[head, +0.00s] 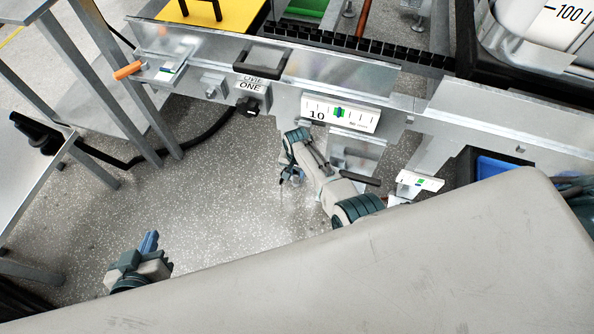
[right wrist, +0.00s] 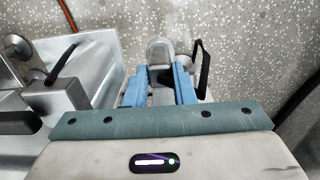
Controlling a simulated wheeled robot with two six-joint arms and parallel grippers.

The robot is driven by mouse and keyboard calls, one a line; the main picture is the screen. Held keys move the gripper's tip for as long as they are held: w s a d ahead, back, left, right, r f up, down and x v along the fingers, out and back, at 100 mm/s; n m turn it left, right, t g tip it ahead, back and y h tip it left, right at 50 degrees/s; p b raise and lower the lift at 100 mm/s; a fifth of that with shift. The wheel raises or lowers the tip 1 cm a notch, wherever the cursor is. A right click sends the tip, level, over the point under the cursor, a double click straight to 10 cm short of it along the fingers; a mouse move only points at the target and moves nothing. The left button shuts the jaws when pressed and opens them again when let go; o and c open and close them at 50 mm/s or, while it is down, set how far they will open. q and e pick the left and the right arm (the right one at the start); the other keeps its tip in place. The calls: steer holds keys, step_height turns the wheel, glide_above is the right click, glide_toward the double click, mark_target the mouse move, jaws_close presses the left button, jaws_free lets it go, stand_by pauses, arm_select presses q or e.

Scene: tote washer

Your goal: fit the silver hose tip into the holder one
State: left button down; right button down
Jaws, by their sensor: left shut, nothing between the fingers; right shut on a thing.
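My right gripper (right wrist: 160,88) is shut on a silver, rounded piece (right wrist: 159,52), which I take to be the silver hose tip; a black lever-like part stands beside it. In the head view my right gripper (head: 290,176) hangs below the metal rail, and what it holds is too small to make out. The holder's opening cannot be made out. My left gripper (head: 149,243) is shut and empty over the floor, lower left.
The long metal rail (head: 420,105) crosses the top, with a white scale marked 10 (head: 340,113) on it. An orange-handled part (head: 127,70) is at its left end. A black hose (head: 205,135) runs toward the left. A metal-legged table stands left. The speckled floor (head: 200,205) is clear.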

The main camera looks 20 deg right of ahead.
stand_by(0.4)
steer(key=c, duration=0.7)
jaws_free()
steer(key=shift+o, duration=0.2)
